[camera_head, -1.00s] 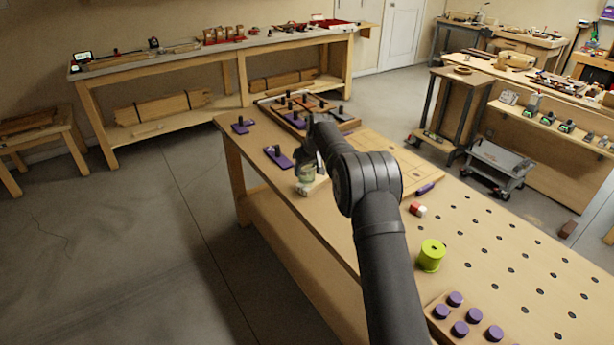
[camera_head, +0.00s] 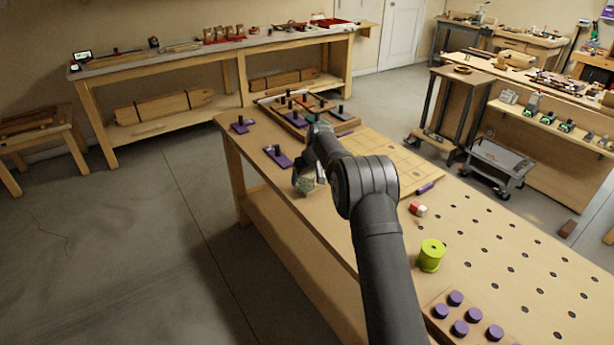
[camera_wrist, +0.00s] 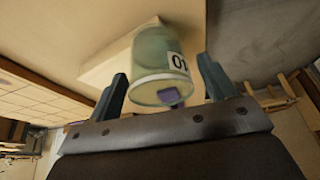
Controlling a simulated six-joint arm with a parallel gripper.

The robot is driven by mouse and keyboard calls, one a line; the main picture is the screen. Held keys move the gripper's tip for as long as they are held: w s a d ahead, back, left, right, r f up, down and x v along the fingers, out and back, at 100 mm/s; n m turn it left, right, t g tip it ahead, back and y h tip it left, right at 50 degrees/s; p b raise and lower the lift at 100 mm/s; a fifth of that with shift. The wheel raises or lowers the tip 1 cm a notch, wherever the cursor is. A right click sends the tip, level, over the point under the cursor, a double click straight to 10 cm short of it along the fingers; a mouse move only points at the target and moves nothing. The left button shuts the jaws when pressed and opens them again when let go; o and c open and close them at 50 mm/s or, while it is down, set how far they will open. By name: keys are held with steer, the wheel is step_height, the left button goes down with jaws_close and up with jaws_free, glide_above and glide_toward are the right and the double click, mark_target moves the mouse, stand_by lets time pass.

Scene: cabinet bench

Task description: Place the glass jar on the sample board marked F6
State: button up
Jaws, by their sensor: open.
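The glass jar (camera_head: 307,187) stands near the left edge of the wooden bench, partly hidden by my gripper (camera_head: 303,178). In the wrist view the greenish jar (camera_wrist: 158,50) has a white label with dark digits and stands on a pale wooden block (camera_wrist: 105,68). My gripper (camera_wrist: 163,72) is open, with one finger on each side of the jar; I cannot tell whether either touches it. A pale board with marked squares (camera_head: 385,155) lies to the right of the jar. I cannot read an F6 mark on it.
Purple plates with black knobs (camera_head: 278,156) and a wooden tray (camera_head: 345,126) of knobbed pieces lie beyond the jar.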

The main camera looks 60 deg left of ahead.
steer(key=v, duration=1.2)
steer(key=shift+r, duration=0.2)
steer(key=x, duration=1.2)
steer(key=shift+f, duration=0.25)
steer(key=shift+r, duration=1.15)
steer(key=shift+f, duration=0.1)
